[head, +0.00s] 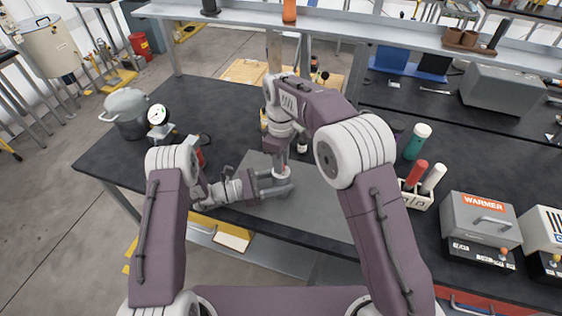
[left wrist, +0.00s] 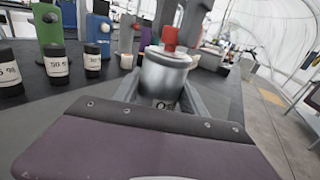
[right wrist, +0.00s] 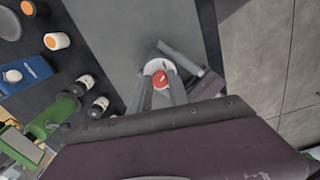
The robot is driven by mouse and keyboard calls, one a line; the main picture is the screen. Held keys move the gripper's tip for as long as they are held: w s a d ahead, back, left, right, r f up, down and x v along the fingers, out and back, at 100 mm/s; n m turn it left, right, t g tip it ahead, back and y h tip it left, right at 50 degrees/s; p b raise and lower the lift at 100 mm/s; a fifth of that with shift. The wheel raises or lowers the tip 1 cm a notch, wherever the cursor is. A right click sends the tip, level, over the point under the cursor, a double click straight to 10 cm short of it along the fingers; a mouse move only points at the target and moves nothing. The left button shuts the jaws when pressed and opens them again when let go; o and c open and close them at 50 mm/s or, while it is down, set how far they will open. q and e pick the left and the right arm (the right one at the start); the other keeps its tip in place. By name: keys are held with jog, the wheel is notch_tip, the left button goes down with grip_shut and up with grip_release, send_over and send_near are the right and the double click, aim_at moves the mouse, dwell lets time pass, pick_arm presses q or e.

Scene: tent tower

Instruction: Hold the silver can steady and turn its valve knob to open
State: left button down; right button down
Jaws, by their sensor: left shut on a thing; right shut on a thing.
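The silver can (left wrist: 165,80) stands upright between the fingers of my left gripper (head: 277,184), which is shut on its body from the side. A red valve knob (left wrist: 170,37) sits on top of the can. My right gripper (head: 281,167) points down from above and is shut on the knob. In the right wrist view the red knob (right wrist: 159,80) shows between the fingertips, above the pale can top (right wrist: 157,66). In the head view the two grippers hide most of the can and the knob.
The can stands on a grey mat (head: 325,212) on the black table (head: 230,100). A pot (head: 124,106) and a pressure gauge (head: 158,115) stand at the left. Dark labelled bottles (left wrist: 56,66) stand near the can. A rack with red and white handles (head: 416,198) and a warmer box (head: 480,226) are at right.

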jog(key=shift+n, duration=0.9)
jog(key=c, duration=1.2)
grip_release()
jog(key=shift+c, duration=0.2)
notch_tip(320, 180, up, 12)
pick_arm(q)
jog(key=c, duration=0.6)
grip_release()
jog(key=shift+o, duration=0.2)
